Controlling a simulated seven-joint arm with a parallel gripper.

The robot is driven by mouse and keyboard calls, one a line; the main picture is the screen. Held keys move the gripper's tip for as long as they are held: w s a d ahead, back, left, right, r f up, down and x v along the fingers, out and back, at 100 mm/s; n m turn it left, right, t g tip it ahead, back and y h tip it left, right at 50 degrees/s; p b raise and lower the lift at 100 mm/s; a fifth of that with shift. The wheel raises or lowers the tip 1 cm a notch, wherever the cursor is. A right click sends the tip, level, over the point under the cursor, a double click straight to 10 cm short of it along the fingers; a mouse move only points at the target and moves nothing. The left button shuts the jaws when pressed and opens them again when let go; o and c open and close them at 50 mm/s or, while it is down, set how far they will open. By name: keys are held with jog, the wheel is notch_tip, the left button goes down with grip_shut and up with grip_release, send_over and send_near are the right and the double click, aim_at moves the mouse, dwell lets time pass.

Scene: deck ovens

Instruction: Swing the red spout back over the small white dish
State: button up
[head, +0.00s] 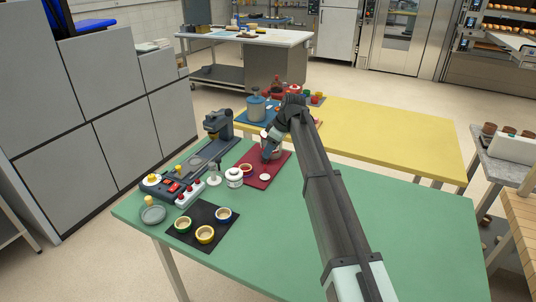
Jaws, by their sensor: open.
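My gripper (268,150) is over the dark red mat (255,184), in front of or around a pale metal vessel that it partly hides. The jaws are too small to see in detail; nothing shows held in them. A small white dish (265,177) lies on the mat, below the gripper in the picture. A small red-rimmed bowl (245,167) is on the mat's left part. I cannot make out the red spout for certain; it may be hidden by my gripper.
Left of the mat stand a white lidded jar (234,178), a small glass stand (214,176) and a grey button panel (172,187). Several cups sit on a black mat (204,222). The green table (285,245) is clear at the front right.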

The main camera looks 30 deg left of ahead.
jog(key=v, duration=1)
jog(key=shift+s+a, duration=0.1)
jog(key=shift+a, duration=0.05)
